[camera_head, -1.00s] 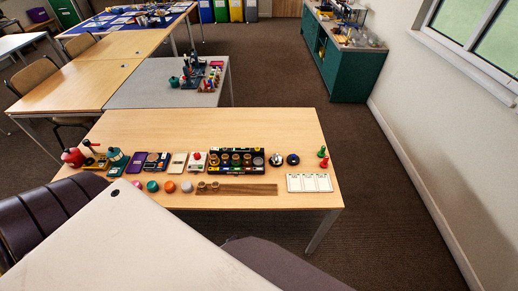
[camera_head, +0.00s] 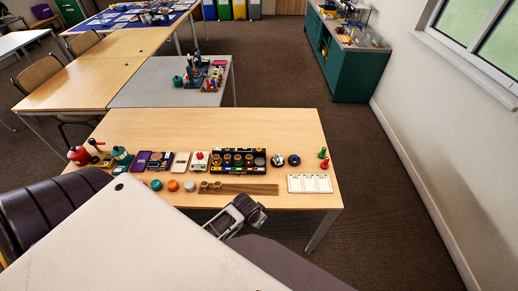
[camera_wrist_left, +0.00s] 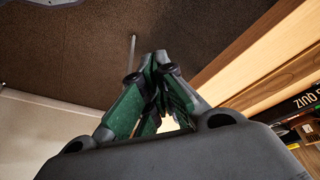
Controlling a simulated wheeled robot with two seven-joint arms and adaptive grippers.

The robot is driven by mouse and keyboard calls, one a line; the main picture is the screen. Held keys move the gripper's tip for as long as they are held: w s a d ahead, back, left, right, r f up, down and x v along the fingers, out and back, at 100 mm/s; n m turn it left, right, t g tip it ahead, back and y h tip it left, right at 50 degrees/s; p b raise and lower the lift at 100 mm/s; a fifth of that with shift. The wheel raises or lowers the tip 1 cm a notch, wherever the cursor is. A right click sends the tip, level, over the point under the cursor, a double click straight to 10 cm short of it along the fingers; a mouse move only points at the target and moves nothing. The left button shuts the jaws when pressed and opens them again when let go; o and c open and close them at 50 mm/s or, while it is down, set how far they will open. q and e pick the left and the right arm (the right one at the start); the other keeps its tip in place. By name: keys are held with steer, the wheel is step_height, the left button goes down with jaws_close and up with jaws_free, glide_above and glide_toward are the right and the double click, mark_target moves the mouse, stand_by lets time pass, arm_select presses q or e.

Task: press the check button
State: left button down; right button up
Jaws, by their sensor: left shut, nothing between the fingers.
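A small white box with a red dome (camera_head: 200,156) stands on the wooden table, left of the black rack. A silver dome (camera_head: 277,160) and a dark blue round piece (camera_head: 294,160) stand right of the rack. None carries a label I can read, so I cannot tell which is the check button. My left gripper (camera_head: 246,208) is at the table's front edge, in front of the wooden strip and apart from all three. It is shut and empty; its green-padded fingers (camera_wrist_left: 156,68) meet in the left wrist view. My right gripper is not in view.
The black rack (camera_head: 238,174) with several round pieces stands mid-table, the wooden strip (camera_head: 246,188) before it. White cards (camera_head: 309,184) lie front right, near red and green pawns (camera_head: 324,164). The table's far part is clear.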

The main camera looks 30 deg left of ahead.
arm_select(q)
steer(key=w+r+n+t+h+p, duration=0.1)
steer(key=w+r+t+h, duration=0.1)
steer(key=w+r, duration=0.9)
steer(key=w+a+r+n+t, duration=0.1)
steer(key=w+a+r+n, duration=0.2)
steer(key=w+a, duration=0.6)
steer(key=w+a+r+n+t, duration=0.2)
steer(key=w+a+r+n, duration=0.1)
steer(key=w+a, duration=0.6)
steer(key=shift+a+r, duration=0.6)
steer(key=shift+a, duration=0.15)
steer(key=shift+w+f, duration=0.1)
steer(key=shift+f, duration=0.1)
steer(key=b, duration=0.6)
glide_above(259, 150)
steer(key=a, duration=0.1)
steer(key=shift+w+a+f, duration=0.1)
steer(key=shift+w+f, duration=0.1)
steer(key=shift+f, duration=1.25)
steer(key=shift+w+a+f, duration=0.1)
steer(key=shift+w+f, duration=0.1)
steer(key=shift+f, duration=1.2)
steer(key=shift+f+b, duration=0.35)
steer(key=shift+f, duration=1)
